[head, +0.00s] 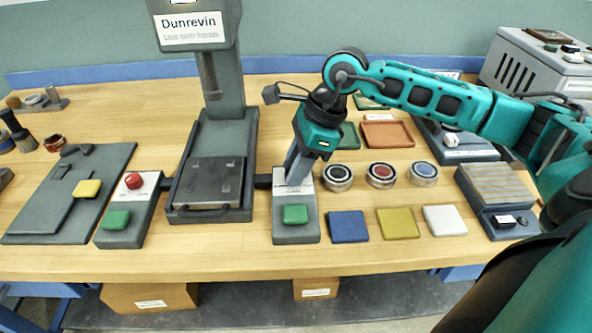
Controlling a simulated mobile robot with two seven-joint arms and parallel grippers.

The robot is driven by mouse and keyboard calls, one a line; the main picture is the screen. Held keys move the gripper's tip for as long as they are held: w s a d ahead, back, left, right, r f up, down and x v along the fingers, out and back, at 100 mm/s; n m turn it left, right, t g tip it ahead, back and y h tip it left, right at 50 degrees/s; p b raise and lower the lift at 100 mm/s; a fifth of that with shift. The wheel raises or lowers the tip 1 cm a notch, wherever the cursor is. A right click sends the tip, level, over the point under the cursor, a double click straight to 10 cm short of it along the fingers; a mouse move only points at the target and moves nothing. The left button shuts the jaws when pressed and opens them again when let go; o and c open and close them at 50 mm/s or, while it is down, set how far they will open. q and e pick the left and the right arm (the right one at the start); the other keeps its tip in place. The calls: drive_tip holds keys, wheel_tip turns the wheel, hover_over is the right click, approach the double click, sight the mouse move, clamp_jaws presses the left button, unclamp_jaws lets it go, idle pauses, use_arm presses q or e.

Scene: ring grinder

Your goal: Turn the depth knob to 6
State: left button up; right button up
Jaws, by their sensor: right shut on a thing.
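My right gripper (294,180) reaches down onto a grey control box (296,233) at the front middle of the bench. Its fingers are shut at a white marked plate (281,187) on the top of this box. The depth knob appears to be between the fingers; they hide it, so its pointer and setting cannot be read. A green button (295,214) sits on the same box, in front of the fingers. The machine (214,150) labelled Dunrevin stands just left of the box. My left gripper is not in view.
Another box (125,232) at left has a red knob (134,181) and a green button (117,220). Three round ringed pots (381,174) stand right of the gripper. Blue (348,226), yellow (398,223) and white (445,220) pads lie in front. A grooved block (489,186) is at right.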

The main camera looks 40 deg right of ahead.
drive_tip(key=n+b, duration=0.1)
drive_tip(key=n, duration=0.1)
drive_tip(key=n+g+b, duration=0.1)
drive_tip(key=n, duration=0.1)
drive_tip(key=shift+w+g+y, duration=0.2)
drive_tip(key=shift+g+y, duration=0.1)
drive_tip(key=shift+n+g+b, duration=0.3)
drive_tip(key=shift+n+b, duration=0.25)
drive_tip(key=shift+n, duration=0.65)
drive_tip(key=shift+n+g, duration=0.3)
drive_tip(key=shift+n, duration=0.2)
drive_tip(key=o, duration=1.1)
drive_tip(key=shift+c, duration=0.2)
